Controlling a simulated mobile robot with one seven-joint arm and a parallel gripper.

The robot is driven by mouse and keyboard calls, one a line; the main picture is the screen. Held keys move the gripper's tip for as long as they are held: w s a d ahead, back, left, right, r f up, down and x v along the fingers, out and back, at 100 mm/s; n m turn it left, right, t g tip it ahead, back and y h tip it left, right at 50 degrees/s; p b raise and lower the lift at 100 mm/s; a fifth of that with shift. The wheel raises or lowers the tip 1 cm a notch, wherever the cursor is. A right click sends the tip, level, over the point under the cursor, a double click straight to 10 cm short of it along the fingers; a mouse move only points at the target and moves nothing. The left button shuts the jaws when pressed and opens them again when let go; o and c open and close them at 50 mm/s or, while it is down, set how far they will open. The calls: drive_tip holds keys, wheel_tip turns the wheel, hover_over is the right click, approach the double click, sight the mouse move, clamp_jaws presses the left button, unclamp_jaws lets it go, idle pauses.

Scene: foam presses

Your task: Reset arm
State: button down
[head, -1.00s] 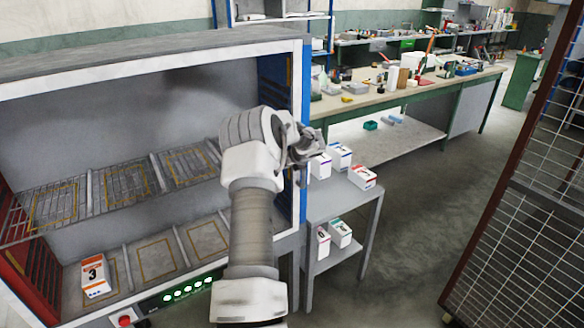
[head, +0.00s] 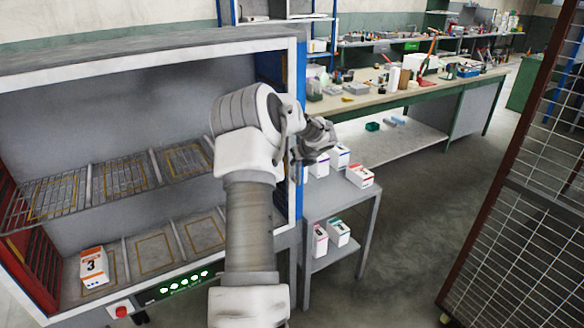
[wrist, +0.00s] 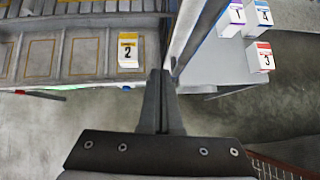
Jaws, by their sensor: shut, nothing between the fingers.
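My arm rises in front of the open press in the head view, with my gripper (head: 318,140) near the press's right post, above the small side table. In the wrist view the dark fingers of my gripper (wrist: 160,78) are together with nothing between them. They point toward the gap between the press and the side table. A white box marked 2 with a yellow band (wrist: 128,52) sits in the right-end bay of the press in the wrist view. I do not see it in the head view, where my arm covers part of the press.
The press has a wire upper shelf (head: 60,200) and a lower deck with a box marked 3 (head: 94,265). The side table (head: 330,197) holds several white boxes, with others on its lower shelf. A mesh cage (head: 520,200) stands right; floor between is clear.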

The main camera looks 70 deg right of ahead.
drive_tip(key=shift+v, duration=2.2)
drive_tip(key=shift+s+d, duration=0.15)
